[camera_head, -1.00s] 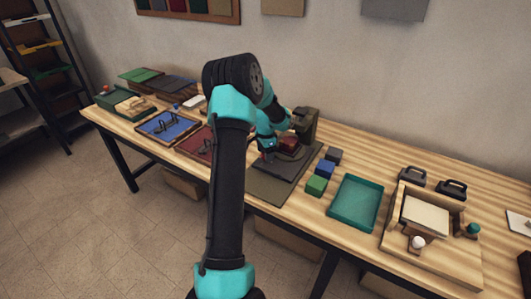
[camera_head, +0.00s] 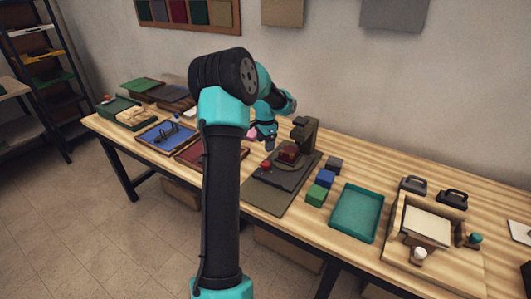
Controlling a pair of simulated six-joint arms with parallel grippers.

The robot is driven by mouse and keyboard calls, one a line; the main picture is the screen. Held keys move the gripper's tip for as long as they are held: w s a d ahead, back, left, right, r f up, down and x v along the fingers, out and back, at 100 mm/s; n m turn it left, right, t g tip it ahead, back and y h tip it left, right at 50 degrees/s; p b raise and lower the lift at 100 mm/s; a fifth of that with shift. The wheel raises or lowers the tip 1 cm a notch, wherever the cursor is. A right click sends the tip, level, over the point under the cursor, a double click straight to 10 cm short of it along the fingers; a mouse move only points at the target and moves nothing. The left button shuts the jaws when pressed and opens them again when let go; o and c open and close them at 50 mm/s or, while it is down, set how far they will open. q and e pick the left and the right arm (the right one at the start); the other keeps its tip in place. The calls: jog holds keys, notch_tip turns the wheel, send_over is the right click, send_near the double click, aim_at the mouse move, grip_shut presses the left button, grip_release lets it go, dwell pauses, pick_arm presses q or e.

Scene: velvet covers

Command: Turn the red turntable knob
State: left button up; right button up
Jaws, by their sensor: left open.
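The turntable station is a dark grey base (camera_head: 268,181) with a round turntable disc (camera_head: 279,166) on it. A dark red block (camera_head: 289,151) stands on the disc. A small red knob (camera_head: 266,164) shows at the left front of the disc. My left gripper (camera_head: 267,147) is open, a little above and behind the knob in the picture, and looks apart from it. Its fingertips are small and dark here. My left arm crosses the middle of the view. My right gripper is out of view.
A dark upright post (camera_head: 305,133) stands behind the turntable. Green and blue blocks (camera_head: 325,178) and a teal tray (camera_head: 357,212) lie to its right. A maroon tray (camera_head: 205,154) lies to its left, partly hidden by my arm. A wooden station (camera_head: 432,240) stands at the right.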

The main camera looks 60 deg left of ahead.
pick_arm(q)
notch_tip(320, 180, up, 7)
dwell(0.3)
